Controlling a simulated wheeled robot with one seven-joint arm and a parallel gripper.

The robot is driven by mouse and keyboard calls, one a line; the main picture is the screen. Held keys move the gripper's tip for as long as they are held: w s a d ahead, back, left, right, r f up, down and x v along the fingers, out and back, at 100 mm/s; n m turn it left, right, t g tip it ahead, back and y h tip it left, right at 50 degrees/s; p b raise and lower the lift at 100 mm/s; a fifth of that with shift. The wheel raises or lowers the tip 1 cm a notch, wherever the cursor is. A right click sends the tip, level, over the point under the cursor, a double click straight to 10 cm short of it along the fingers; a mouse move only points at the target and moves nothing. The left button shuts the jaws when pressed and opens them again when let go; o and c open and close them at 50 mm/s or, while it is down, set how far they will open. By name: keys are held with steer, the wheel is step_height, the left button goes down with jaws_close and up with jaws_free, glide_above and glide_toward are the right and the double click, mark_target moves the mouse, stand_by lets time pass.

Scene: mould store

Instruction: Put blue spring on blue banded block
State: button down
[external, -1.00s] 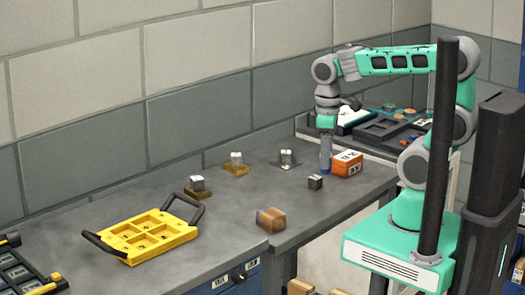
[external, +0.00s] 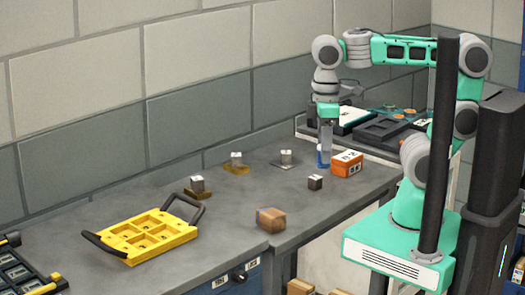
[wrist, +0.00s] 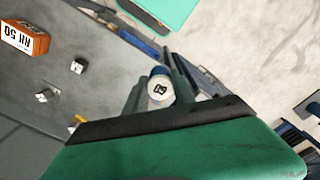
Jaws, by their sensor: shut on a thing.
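My gripper (external: 325,138) is shut on the blue spring (external: 322,158), an upright blue cylinder, beside the orange box. In the wrist view the spring (wrist: 160,86) shows its pale, marked top and blue rim between my fingers (wrist: 162,98). Several small metal blocks stand on the grey bench: one at the left (external: 197,183), one at the middle back (external: 236,159), one farther right (external: 286,157), and a dark-sided one (external: 315,182) in front of the spring.
The orange box (external: 346,164) with a white label stands just right of the spring. A brown block (external: 270,220) sits near the bench's front edge. A yellow tray (external: 150,236) with dark handles lies at left. Bench surface between them is clear.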

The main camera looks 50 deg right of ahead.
steer(key=shift+s+d+m, duration=0.35)
steer(key=shift+m, duration=0.35)
steer(key=w+a+f+p, duration=0.3)
steer(key=w+a+f, duration=0.25)
steer(key=w, duration=0.25)
glide_above(271, 212)
step_height(271, 212, down, 5)
steer(key=shift+d+r, duration=0.1)
steer(key=shift+r, duration=0.1)
steer(key=shift+f, duration=1.65)
steer(key=c, duration=1.1)
jaws_free()
steer(key=shift+o, duration=0.2)
step_height(271, 212, up, 12)
steer(key=d+f+m+t, duration=0.1)
steer(key=d+m, duration=0.3)
steer(key=d, duration=0.8)
steer(key=s+d+f+m+t, duration=0.1)
steer(key=d+f+m+t, duration=0.1)
steer(key=d, duration=1)
steer(key=shift+d+f+m+t+b, duration=0.3)
steer(key=shift+d+f+m, duration=0.1)
steer(key=shift+m, duration=0.5)
